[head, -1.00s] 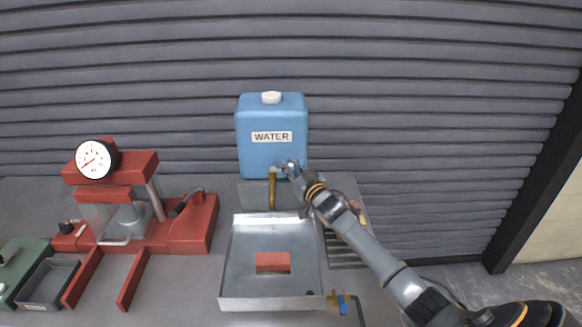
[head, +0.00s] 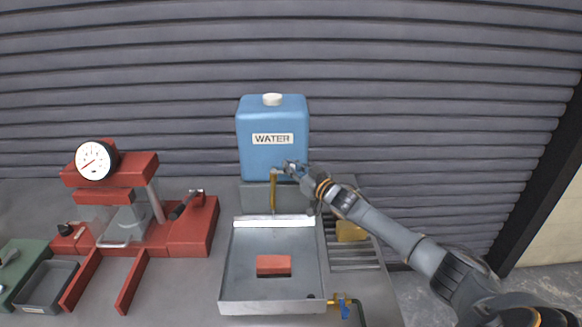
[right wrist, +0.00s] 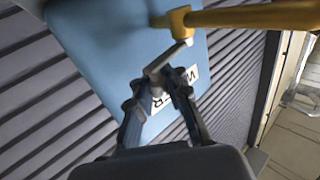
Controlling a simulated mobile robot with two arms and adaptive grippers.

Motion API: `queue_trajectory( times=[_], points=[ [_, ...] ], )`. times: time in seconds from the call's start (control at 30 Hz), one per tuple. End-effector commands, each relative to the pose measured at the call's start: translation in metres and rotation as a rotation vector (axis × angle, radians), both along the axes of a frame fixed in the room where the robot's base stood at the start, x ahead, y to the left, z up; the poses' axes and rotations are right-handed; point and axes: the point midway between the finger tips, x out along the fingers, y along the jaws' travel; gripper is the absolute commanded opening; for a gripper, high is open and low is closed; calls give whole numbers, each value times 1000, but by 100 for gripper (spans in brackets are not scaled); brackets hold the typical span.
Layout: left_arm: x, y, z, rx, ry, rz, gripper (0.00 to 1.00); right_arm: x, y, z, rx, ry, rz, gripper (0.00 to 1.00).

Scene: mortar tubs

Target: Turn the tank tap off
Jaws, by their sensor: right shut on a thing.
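The blue water tank (head: 272,150), with a white cap and a WATER label, stands at the back centre on a grey block. Its brass tap (head: 273,192) points down toward the metal tray (head: 228,265). In the right wrist view the tap body (right wrist: 180,20) shows with a grey metal lever (right wrist: 168,57). My right gripper (head: 288,168) is at the tap, just in front of the tank. Its fingers (right wrist: 155,78) are shut on the lever's end. I cannot tell whether water runs from the spout. My left gripper is out of view.
A red brick (head: 273,265) lies in the tray. A brass drain valve with a blue handle (head: 344,311) sits at the tray's front right. A slatted rack (head: 352,256) with a yellow thing (head: 350,231) is to the right. A red press with a gauge (head: 96,160) stands at left.

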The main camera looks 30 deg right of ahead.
Motion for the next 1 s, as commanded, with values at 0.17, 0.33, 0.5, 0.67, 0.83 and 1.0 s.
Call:
queue_trajectory(
  times=[0.17, 0.33, 0.5, 0.67, 0.83, 1.0],
  points=[
    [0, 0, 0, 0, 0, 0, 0, 0, 1, 3, 1, -5, 2, 0],
    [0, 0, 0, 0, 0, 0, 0, 1, 1, 3, 1, -6, 2, 0],
    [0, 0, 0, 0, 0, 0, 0, 1, 1, 3, 1, -6, 2, 0],
    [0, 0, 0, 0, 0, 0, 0, 1, 1, 3, 1, -6, 2, 23],
    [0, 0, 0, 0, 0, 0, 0, 0, 1, 2, 0, -4, 1, 39],
    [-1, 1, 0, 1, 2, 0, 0, 0, 0, 1, 0, -2, 0, 39]
  ],
)
